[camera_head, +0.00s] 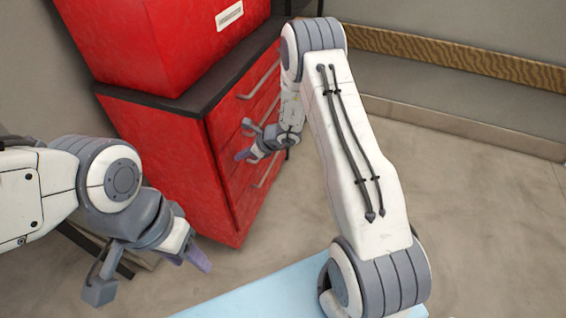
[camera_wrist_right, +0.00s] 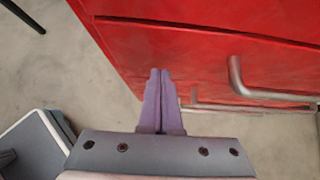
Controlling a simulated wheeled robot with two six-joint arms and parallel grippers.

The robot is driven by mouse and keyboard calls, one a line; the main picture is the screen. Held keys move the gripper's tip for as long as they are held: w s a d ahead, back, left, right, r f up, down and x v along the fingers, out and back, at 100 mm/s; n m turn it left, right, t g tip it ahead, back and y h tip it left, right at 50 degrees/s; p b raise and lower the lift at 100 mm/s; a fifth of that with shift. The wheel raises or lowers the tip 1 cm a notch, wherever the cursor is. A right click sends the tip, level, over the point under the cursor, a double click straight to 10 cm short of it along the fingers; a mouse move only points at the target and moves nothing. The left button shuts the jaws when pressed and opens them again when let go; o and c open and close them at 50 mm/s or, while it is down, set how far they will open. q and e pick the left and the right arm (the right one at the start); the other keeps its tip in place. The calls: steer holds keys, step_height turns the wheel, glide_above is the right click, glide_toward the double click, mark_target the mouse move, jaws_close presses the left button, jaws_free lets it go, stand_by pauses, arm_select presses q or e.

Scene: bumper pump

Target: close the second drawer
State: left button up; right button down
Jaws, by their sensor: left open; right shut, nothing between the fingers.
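A red drawer cabinet (camera_head: 165,150) with a dark top stands at the upper left of the head view. Its drawer fronts (camera_head: 235,125) face right and carry grey bar handles (camera_head: 258,82). My right arm hides part of the middle fronts. No drawer clearly sticks out, and I cannot tell whether the second is fully in. My right gripper (camera_head: 243,155) is shut and empty, beside the drawer fronts. In the right wrist view, its joined purple fingertips (camera_wrist_right: 160,72) overlap the red front, left of a handle (camera_wrist_right: 240,85); contact is unclear. My left gripper (camera_head: 150,272) is open and empty, left of the cabinet's lower corner.
A red box (camera_head: 175,45) with a white label sits on the cabinet top. A light blue surface (camera_head: 265,290) lies at the bottom of the head view. Bare floor (camera_head: 480,200) stretches right toward a wall with a wooden rail (camera_head: 450,57).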

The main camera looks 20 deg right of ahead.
steer(key=s+d+f+v, duration=0.1)
steer(key=f+v, duration=0.1)
steer(key=v, duration=1)
steer(key=s+a+r+n+g+p, duration=0.2)
steer(key=s+a+r+n+g, duration=0.1)
steer(key=s+a+r+n, duration=0.5)
steer(key=s+a+r+n+g+p, duration=0.1)
steer(key=s+a+r+n+g, duration=0.2)
steer(key=s+a+r+n, duration=0.45)
arm_select(q)
step_height(320, 180, up, 6)
steer(key=p, duration=0.3)
steer(key=shift+s+d, duration=0.15)
steer(key=shift+s, duration=0.15)
arm_select(e)
steer(key=s+r+n+h, duration=0.2)
steer(key=s+r+n, duration=0.1)
steer(key=s+n, duration=0.5)
steer(key=s+r+n+h, duration=0.3)
steer(key=s+n, duration=0.4)
steer(key=n, duration=0.3)
steer(key=shift+s+n, duration=0.35)
steer(key=shift+s, duration=0.05)
